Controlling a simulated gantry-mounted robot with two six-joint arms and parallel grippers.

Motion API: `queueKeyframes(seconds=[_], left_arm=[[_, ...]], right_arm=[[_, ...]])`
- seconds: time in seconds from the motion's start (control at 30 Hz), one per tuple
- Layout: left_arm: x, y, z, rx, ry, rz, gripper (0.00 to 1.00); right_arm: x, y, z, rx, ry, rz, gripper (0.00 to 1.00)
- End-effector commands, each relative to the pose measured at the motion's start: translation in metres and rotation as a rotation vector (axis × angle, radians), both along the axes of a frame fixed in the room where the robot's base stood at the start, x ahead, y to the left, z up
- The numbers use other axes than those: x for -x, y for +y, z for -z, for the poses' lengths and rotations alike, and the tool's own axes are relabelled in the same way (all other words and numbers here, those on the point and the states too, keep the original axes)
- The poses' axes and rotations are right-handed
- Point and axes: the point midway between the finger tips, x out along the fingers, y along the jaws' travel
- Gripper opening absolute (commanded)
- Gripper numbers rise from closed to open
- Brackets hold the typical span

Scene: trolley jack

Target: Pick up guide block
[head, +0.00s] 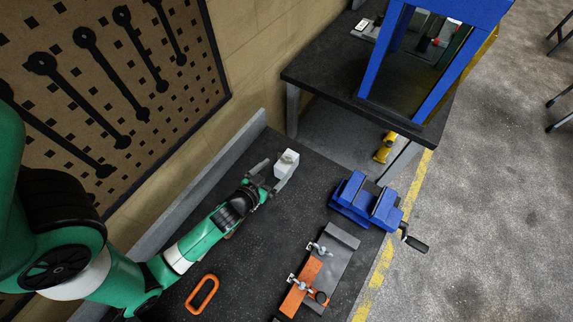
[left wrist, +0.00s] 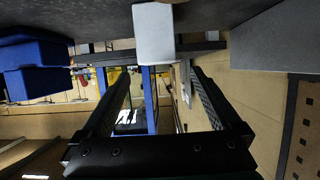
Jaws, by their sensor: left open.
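The guide block appears to be the small light grey block (head: 287,162) on the dark bench top near the wall. My left gripper (head: 274,175) is open beside it, with its fingers pointing towards the block. In the left wrist view the block (left wrist: 153,33) shows at the top, centred between the two open fingers (left wrist: 150,78) and seemingly at or just beyond their tips. I cannot tell whether a finger touches it. My right gripper is not in view.
A blue vise (head: 352,196) is at the bench's right edge. A grey plate with an orange piece and clamps (head: 333,250) lies in front of it. An orange loop handle (head: 202,293) lies near my left arm. A second bench with a blue frame (head: 384,58) stands behind.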

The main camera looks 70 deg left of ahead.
Motion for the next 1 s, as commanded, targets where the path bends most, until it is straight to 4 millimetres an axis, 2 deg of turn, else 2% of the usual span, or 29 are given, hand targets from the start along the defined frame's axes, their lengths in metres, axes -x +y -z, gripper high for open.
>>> queueKeyframes(seconds=[0.23, 0.53, 1.0], left_arm=[[-0.033, 0.02, 0.015, -0.002, -0.001, -0.002, 0.97], [-0.038, 0.023, 0.017, 0.0, 0.0, 0.0, 0.96], [-0.037, 0.023, 0.017, 0.0, 0.0, 0.0, 0.11]], right_arm=[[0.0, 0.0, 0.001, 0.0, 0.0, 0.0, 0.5], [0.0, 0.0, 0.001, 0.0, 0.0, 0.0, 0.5], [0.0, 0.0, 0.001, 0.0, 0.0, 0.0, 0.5]])
